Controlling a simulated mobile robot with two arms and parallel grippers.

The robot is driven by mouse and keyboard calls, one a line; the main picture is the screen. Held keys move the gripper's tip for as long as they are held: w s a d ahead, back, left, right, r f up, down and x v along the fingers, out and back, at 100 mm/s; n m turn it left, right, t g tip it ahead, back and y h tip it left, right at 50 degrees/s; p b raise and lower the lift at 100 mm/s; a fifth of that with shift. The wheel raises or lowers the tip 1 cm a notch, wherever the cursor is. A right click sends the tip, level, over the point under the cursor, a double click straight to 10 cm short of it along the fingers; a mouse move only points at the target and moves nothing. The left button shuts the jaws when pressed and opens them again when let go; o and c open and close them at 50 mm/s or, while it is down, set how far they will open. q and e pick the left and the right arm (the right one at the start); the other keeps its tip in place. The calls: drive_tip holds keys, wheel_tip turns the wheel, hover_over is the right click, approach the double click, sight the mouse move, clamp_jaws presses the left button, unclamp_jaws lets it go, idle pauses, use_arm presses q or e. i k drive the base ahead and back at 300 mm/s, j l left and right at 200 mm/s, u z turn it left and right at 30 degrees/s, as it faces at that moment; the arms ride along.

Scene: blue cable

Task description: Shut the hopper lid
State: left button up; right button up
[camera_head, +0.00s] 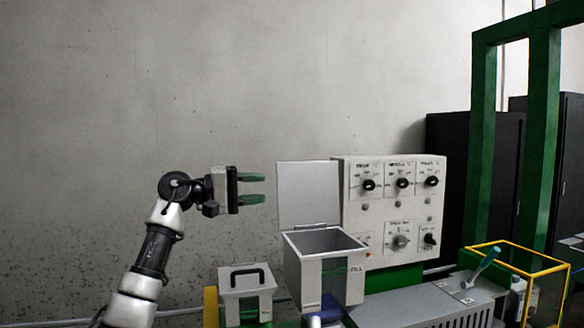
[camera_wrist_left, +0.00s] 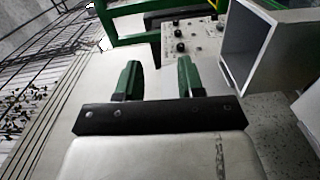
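The hopper (camera_head: 324,268) is a grey-white open-topped box in the middle of the head view. Its lid (camera_head: 308,194) stands upright at the back edge, so the hopper is open. In the left wrist view an open square box mouth (camera_wrist_left: 248,45), likely the hopper, shows at the upper right. My left gripper (camera_head: 252,187) is to the left of the raised lid, apart from it, with its green fingers spread and nothing between them. The open fingers also show in the left wrist view (camera_wrist_left: 159,82). My right gripper is in neither view.
A control panel (camera_head: 385,212) with several black knobs stands right of the lid. A smaller box with a black handle (camera_head: 246,281) sits left of the hopper. A yellow frame with a teal lever (camera_head: 483,266) and green posts (camera_head: 484,140) stand at right. Space before the left wall is free.

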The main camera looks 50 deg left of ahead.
sight(308, 192)
drive_tip(key=i+j, duration=0.2)
drive_tip(key=j, duration=0.15)
drive_tip(key=i+j, duration=0.2)
drive_tip(key=j, duration=0.15)
drive_tip(key=i+j, duration=0.15)
drive_tip(key=j, duration=0.15)
